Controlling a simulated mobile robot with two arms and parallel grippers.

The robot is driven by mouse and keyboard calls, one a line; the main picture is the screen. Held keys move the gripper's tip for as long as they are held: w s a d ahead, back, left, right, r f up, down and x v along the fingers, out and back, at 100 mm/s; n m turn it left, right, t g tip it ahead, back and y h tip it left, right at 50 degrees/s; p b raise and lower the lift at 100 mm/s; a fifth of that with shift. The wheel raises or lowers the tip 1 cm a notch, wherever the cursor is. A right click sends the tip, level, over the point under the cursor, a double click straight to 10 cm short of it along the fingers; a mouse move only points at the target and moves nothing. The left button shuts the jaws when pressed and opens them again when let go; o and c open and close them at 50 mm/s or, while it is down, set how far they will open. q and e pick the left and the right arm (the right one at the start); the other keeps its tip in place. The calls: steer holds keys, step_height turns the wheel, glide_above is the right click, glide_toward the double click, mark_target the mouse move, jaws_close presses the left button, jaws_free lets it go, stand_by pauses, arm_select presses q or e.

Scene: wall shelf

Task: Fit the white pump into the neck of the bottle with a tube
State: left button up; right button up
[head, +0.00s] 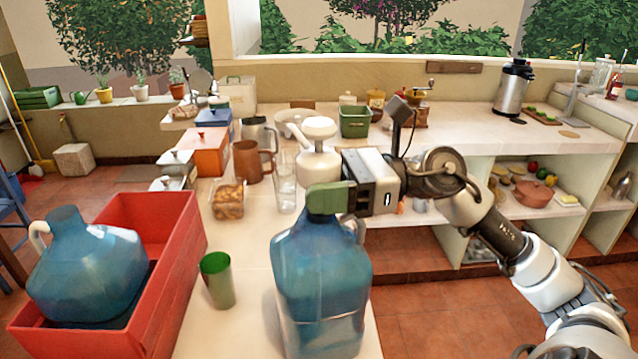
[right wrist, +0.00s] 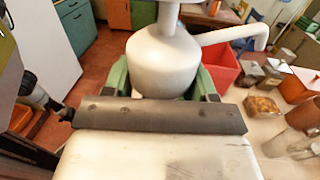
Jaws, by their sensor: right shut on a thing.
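The white pump (head: 318,168) is upright with its round head on top and its spout to the left. It also shows in the right wrist view (right wrist: 163,62). My right gripper (head: 328,198) is shut on the pump's lower part, its green fingers on either side. A large blue translucent bottle (head: 320,270) stands on the counter directly below the fingers. The fingers hide the bottle's neck and the pump's lower end, so I cannot tell whether the pump is in the neck. No tube is visible. My left gripper is not in view.
A red crate (head: 172,235) at the left holds another blue bottle (head: 85,270). A green cup (head: 217,280) stands between crate and front bottle. A glass (head: 286,192), a food box (head: 228,200) and a brown mug (head: 247,162) stand behind. The floor at right is clear.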

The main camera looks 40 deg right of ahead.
steer(key=o, duration=1)
steer(key=shift+f, duration=0.1)
steer(key=shift+o, duration=0.2)
steer(key=shift+s+d+f+b, duration=0.1)
steer(key=shift+d+b, duration=0.1)
steer(key=shift+b, duration=0.15)
steer(key=b+v, duration=0.4)
steer(key=v, duration=0.6)
steer(key=shift+d, duration=0.2)
steer(key=shift+s, duration=0.1)
